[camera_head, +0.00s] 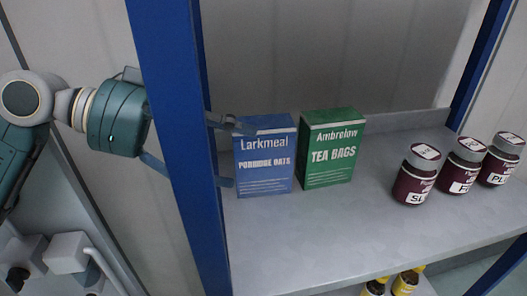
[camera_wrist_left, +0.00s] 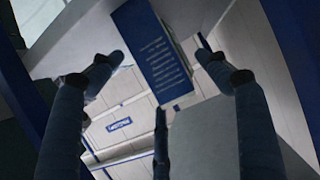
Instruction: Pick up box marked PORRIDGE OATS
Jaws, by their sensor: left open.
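The blue box marked Larkmeal PORRIDGE OATS (camera_head: 265,165) stands upright on the grey shelf, beside a blue post. My left gripper (camera_head: 236,154) reaches past that post from the left, with its middle hidden behind it. Its upper fingertip overlaps the box's upper left corner, and its lower fingertip is by the box's left edge. In the left wrist view the gripper (camera_wrist_left: 168,85) has its fingers spread, and a blue box side with fine print (camera_wrist_left: 155,50) shows between and beyond the tips. I cannot tell whether a finger touches it. My right gripper is not in view.
A green Ambrelow TEA BAGS box (camera_head: 332,150) stands close to the right of the blue box. Several dark jars (camera_head: 413,180) stand farther right. The blue post (camera_head: 180,140) is close to my left arm. The shelf (camera_head: 320,230) is bare in front of the boxes.

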